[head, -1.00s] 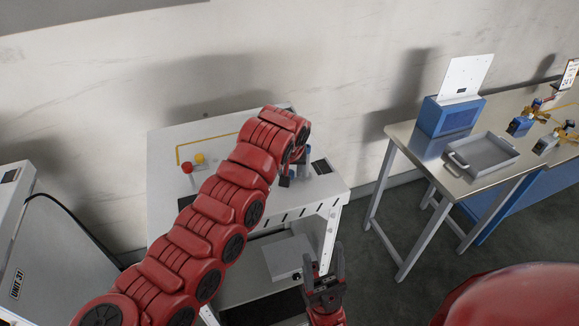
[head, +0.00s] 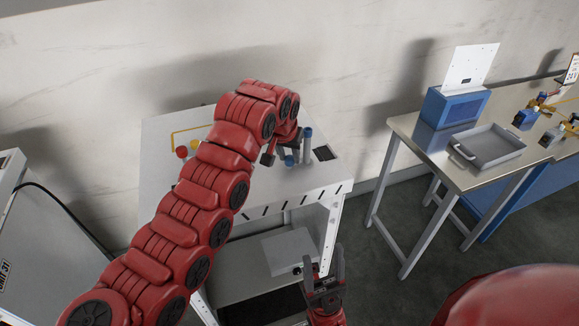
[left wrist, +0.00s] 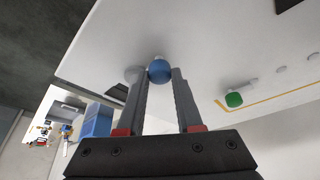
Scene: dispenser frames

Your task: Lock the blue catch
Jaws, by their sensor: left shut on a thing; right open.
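The blue catch shows as a round blue knob (left wrist: 160,71) in the left wrist view, between the tips of my left gripper (left wrist: 158,80). The gripper is shut on it. In the head view my left gripper (head: 281,153) reaches down to the white bench top, and a small blue part (head: 289,161) shows beside its fingers. The catch's lower part is hidden. My right gripper (head: 324,278) is open and empty, low in front of the bench.
A green knob (left wrist: 233,100) shows in the left wrist view. A second table (head: 457,178) at right holds a grey tray (head: 490,147) and a blue box (head: 456,108).

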